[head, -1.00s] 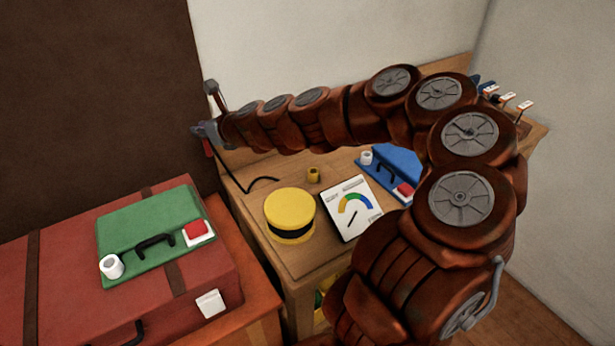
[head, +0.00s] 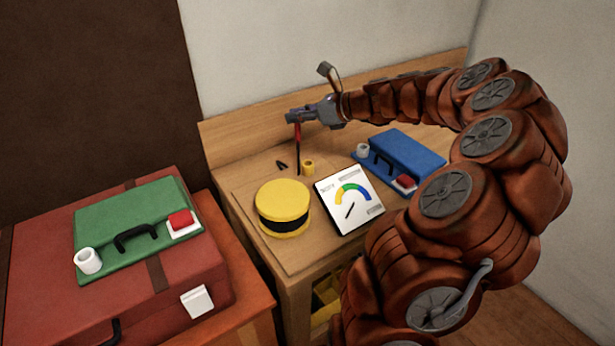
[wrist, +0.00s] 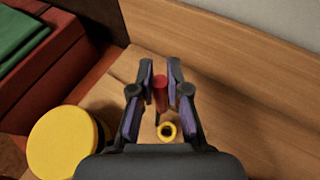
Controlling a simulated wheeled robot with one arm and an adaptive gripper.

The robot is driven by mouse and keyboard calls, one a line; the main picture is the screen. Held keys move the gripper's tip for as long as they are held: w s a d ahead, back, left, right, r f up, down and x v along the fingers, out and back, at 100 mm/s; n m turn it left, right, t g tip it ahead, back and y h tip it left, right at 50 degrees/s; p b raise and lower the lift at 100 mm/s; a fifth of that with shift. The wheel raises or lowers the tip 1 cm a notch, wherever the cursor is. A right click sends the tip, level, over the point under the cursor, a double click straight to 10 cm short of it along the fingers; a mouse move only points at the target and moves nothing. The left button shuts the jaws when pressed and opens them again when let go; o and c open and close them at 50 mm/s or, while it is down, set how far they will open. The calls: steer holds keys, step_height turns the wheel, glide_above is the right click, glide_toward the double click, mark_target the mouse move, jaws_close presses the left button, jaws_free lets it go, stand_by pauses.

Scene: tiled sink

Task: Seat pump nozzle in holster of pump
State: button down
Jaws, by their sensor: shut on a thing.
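My gripper (head: 297,117) is above the back of the wooden bench, shut on the red pump nozzle (head: 298,131). A thin black part hangs from the nozzle down towards the bench top. In the wrist view the red nozzle (wrist: 160,95) sits between the two fingers. A small yellow ring-shaped cup (head: 308,167), which looks like the holster, stands on the bench just right of the black part. It also shows in the wrist view (wrist: 167,131), its opening facing up. The nozzle is above it and apart from it. A yellow drum with a black band (head: 283,208), perhaps the pump, stands in front.
A white gauge panel (head: 349,203) and a blue case (head: 402,160) stand on the bench to the right. A green case (head: 130,215) lies on a red suitcase (head: 210,262) at the left. A small black piece (head: 281,164) shows left of the cup. The wall is behind.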

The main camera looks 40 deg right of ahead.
steer(key=shift+s+d+f, duration=0.3)
steer(key=shift+f, duration=1.25)
steer(key=shift+s+d+f, duration=0.25)
steer(key=shift+s+f, duration=0.1)
steer(key=shift+f, duration=1.25)
steer(key=shift+s+d+f, duration=0.3)
steer(key=shift+f, duration=1.25)
steer(key=c, duration=1.2)
jaws_free()
steer(key=shift+f, duration=0.1)
steer(key=shift+o, duration=0.2)
